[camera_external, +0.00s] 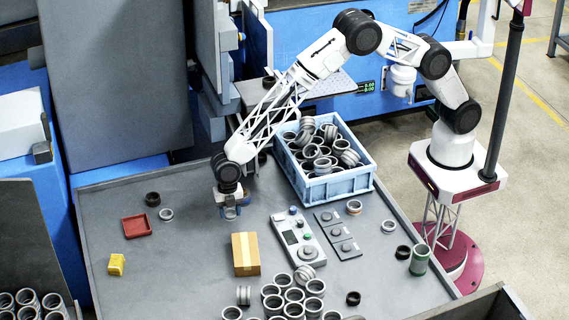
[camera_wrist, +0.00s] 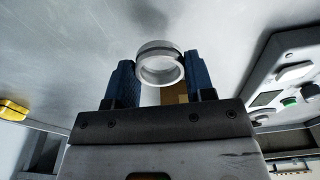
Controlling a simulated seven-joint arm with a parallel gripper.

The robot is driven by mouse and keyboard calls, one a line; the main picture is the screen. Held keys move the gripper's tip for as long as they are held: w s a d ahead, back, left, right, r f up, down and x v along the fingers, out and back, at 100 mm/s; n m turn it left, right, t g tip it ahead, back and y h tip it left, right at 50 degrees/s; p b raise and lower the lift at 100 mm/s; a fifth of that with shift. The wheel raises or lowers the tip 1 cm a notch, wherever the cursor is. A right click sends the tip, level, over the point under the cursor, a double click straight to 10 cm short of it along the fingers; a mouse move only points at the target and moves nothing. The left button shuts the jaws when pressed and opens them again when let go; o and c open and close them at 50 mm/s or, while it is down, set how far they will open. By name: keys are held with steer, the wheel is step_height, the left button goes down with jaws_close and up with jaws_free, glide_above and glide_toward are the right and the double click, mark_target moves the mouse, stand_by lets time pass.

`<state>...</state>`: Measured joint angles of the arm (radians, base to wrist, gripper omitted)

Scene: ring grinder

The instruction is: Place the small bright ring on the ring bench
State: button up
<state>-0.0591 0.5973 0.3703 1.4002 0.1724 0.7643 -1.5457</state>
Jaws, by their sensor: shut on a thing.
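My gripper (camera_external: 231,208) is over the left middle of the grey bench top (camera_external: 185,255). In the wrist view, the blue fingers of my gripper (camera_wrist: 158,68) are shut on a small bright ring (camera_wrist: 160,50). The ring is silver with a groove around it, and its opening partly faces the wrist camera. In the external view the ring is small and mostly hidden by the fingers. It appears held a little above the bench; the exact gap is hard to tell.
A cardboard box (camera_external: 246,254) and a control panel (camera_external: 298,238) stand near my gripper. A blue crate of rings (camera_external: 322,188) is behind. A red tray (camera_external: 137,226), a yellow block (camera_external: 117,264), a loose bright ring (camera_external: 166,214) and a dark ring (camera_external: 152,199) lie left.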

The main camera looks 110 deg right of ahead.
mark_target(230, 225)
steer(key=shift+w, duration=0.15)
steer(key=shift+f, duration=1.75)
steer(key=shift+f, duration=0.1)
steer(key=o, duration=0.9)
steer(key=r, duration=0.4)
steer(key=d+r, duration=0.1)
steer(key=r, duration=0.7)
steer(key=shift+d+r, duration=0.1)
steer(key=shift+d, duration=0.1)
